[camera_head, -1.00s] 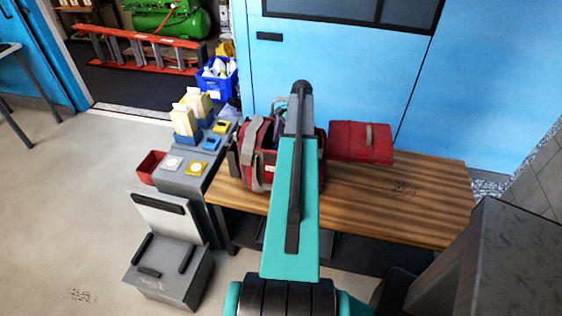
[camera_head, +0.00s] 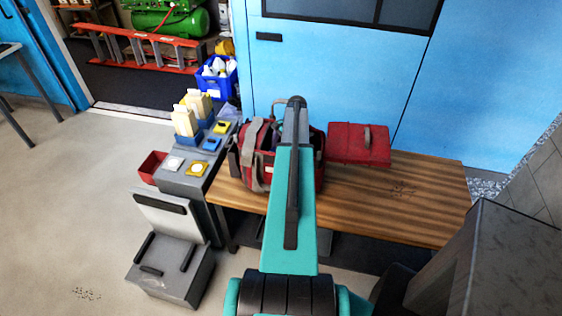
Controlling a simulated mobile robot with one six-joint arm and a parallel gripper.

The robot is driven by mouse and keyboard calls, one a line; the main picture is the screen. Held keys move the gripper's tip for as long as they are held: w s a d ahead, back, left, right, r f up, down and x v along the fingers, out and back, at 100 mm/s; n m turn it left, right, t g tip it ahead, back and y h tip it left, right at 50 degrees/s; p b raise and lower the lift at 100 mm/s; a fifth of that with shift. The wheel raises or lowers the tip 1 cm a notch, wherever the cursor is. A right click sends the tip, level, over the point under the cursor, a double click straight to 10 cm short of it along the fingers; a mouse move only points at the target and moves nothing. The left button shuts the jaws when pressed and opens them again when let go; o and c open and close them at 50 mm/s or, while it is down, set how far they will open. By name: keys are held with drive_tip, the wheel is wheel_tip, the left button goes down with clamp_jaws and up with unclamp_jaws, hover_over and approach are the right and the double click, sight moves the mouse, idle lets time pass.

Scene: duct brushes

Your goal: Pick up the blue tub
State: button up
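A blue tub (camera_head: 217,87) with white bottles and other items in it stands at the back left, by the edge of the blue wall panel. It looks upright. My teal and dark arm (camera_head: 291,210) rises through the middle of the view, to the right of the tub and apart from it. My gripper does not show; the arm links seem to hide it.
A wooden bench (camera_head: 420,205) holds a red tool bag (camera_head: 255,172), partly behind my arm, and a red case (camera_head: 359,145). A grey cabinet (camera_head: 185,183) carries small blue bins (camera_head: 189,138) and yellow boxes. A grey step-like unit (camera_head: 172,270) stands in front. Open floor lies left.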

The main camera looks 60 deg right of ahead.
idle(0.5)
drive_tip(key=c, duration=1)
drive_tip(key=shift+r, duration=0.2)
drive_tip(key=shift+c, duration=0.2)
wheel_tip(320, 180, up, 18)
drive_tip(key=b, duration=0.5)
drive_tip(key=shift+f, duration=0.15)
